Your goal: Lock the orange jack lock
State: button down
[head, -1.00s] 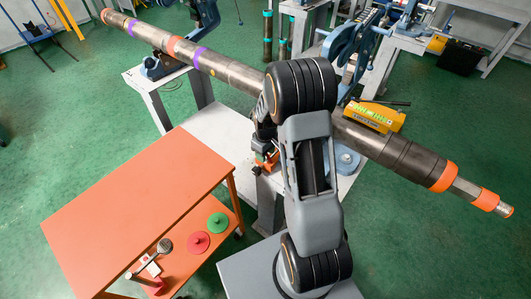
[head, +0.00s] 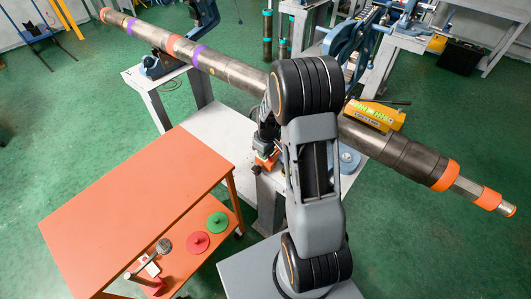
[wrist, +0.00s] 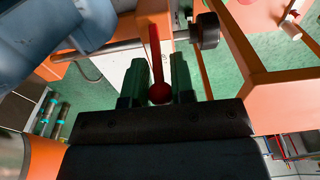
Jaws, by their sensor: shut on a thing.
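In the wrist view a red rod with a red ball end (wrist: 160,92) stands between the two dark green fingers of my gripper (wrist: 160,72). The fingers are closed around it near the ball. In the head view a small orange part (head: 266,160) shows beside the pipe stand, just below the dark end of my arm. It appears to be the orange jack lock, and my arm hides much of it. How the red rod joins it cannot be seen. The fingers are hidden in the head view.
A long steel pipe (head: 240,76) with coloured bands crosses above the stands. A yellow level (head: 374,116) rests on it. An orange cart (head: 140,200) stands at the left, with a red disc (head: 198,242) and a green disc (head: 217,222) on its lower shelf. Green floor is free at far left.

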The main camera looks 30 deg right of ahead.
jog(key=b, duration=0.1)
jog(key=t+b, duration=0.1)
jog(key=shift+s+d+f+t+y+b, duration=0.2)
jog(key=shift+t+y+b, duration=0.1)
jog(key=shift+b, duration=0.1)
jog(key=shift+s+r+t+b, duration=0.15)
jog(key=shift+r+t+b, duration=0.25)
jog(key=shift+b, duration=0.2)
jog(key=c, duration=1)
grip_release()
jog(key=p+v, duration=0.1)
jog(key=v, duration=1.3)
jog(key=shift+d, duration=0.15)
